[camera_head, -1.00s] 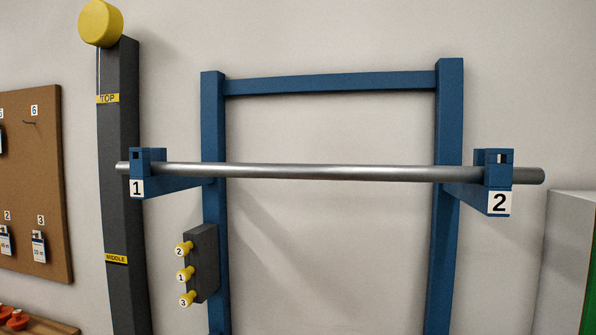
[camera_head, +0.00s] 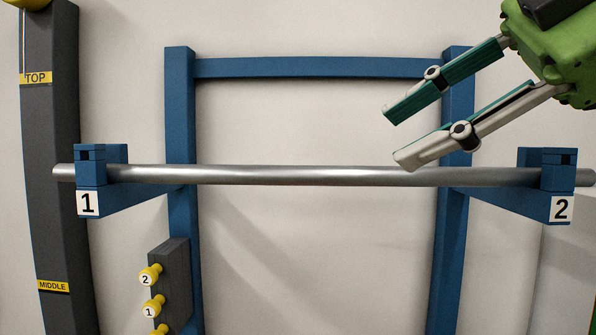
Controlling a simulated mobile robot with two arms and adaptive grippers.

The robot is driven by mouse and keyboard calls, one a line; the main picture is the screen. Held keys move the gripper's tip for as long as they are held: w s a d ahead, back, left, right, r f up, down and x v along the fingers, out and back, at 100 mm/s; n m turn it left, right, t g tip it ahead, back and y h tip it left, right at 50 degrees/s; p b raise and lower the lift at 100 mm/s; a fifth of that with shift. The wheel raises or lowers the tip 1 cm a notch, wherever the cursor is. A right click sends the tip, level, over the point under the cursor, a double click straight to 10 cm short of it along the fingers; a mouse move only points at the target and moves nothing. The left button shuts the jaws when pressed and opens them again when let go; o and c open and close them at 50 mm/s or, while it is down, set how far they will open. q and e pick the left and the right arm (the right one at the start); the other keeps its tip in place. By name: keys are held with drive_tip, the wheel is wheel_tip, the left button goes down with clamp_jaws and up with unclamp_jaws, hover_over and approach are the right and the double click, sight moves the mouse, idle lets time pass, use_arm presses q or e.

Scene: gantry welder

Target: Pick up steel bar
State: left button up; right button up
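The steel bar (camera_head: 290,175) is a long grey rod lying level across two blue brackets. The bracket marked 1 (camera_head: 88,172) carries its left end and the bracket marked 2 (camera_head: 559,180) its right end. My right gripper (camera_head: 398,138) comes in from the upper right, with one green finger and one pale finger spread apart. It is open and empty. Its lower fingertip is just above the bar in the picture, left of the right blue post; whether it touches the bar is unclear. My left gripper is not in view.
The blue frame (camera_head: 315,68) with two posts stands behind the bar against a pale wall. A dark column (camera_head: 52,170) labelled TOP and MIDDLE stands at the left. A grey box with yellow knobs (camera_head: 178,280) sits on the left post, below the bar.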

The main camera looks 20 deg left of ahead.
sight(333, 168)
drive_tip(key=p+x, duration=0.2)
drive_tip(key=x, duration=0.4)
drive_tip(key=shift+w+a, duration=0.1)
drive_tip(key=shift+w, duration=0.1)
drive_tip(key=p+x, duration=0.2)
drive_tip(key=shift+s+a, duration=0.1)
drive_tip(key=shift+a, duration=0.3)
drive_tip(key=shift+a+f, duration=0.15)
drive_tip(key=shift+f, duration=0.05)
drive_tip(key=shift+w+a+f, duration=0.15)
drive_tip(key=shift+w+a, duration=0.15)
drive_tip(key=shift+d, duration=0.1)
clamp_jaws()
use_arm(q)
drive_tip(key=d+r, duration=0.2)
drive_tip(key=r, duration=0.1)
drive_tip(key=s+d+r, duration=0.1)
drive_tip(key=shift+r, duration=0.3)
